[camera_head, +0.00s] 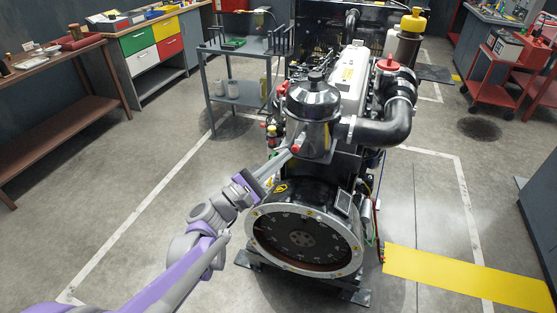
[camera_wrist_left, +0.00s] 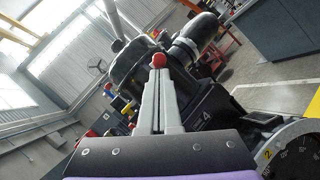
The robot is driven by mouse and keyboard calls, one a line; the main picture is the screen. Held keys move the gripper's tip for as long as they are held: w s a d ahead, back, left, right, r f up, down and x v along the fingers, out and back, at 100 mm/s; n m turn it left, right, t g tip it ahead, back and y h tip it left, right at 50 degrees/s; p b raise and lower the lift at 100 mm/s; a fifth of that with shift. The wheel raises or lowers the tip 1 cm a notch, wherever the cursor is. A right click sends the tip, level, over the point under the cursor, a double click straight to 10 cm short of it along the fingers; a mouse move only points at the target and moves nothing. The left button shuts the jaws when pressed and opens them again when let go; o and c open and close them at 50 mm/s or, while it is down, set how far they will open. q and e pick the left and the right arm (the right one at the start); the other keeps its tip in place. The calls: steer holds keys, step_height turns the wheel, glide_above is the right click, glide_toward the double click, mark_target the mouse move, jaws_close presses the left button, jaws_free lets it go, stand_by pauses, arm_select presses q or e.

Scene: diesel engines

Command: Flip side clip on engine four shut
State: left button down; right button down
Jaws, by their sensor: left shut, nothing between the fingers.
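The diesel engine (camera_head: 352,78) stands in the middle of the head view, with a black canister (camera_head: 313,103) on its near side. A figure 4 is marked on the engine (camera_wrist_left: 207,116) in the left wrist view. A small red knob (camera_head: 295,149), likely the side clip's tip, shows low on the canister's left side; the rest of the clip is hidden. My left gripper (camera_head: 288,154) is shut and empty, its tips at the red knob. In the left wrist view the red knob (camera_wrist_left: 158,60) appears just beyond the fingertips (camera_wrist_left: 157,74); contact cannot be told. My right gripper is out of view.
The round flywheel housing (camera_head: 305,240) sits below my left gripper. A thick black pipe (camera_head: 385,128) bends right of the canister. A grey cart (camera_head: 240,90) stands behind left. Clear floor lies left of the engine; a yellow floor strip (camera_head: 465,277) lies right.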

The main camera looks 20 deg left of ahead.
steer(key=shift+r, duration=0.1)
arm_select(q)
steer(key=shift+r+n+g+p, duration=0.3)
steer(key=shift+r+p, duration=0.1)
steer(key=shift+p, duration=0.2)
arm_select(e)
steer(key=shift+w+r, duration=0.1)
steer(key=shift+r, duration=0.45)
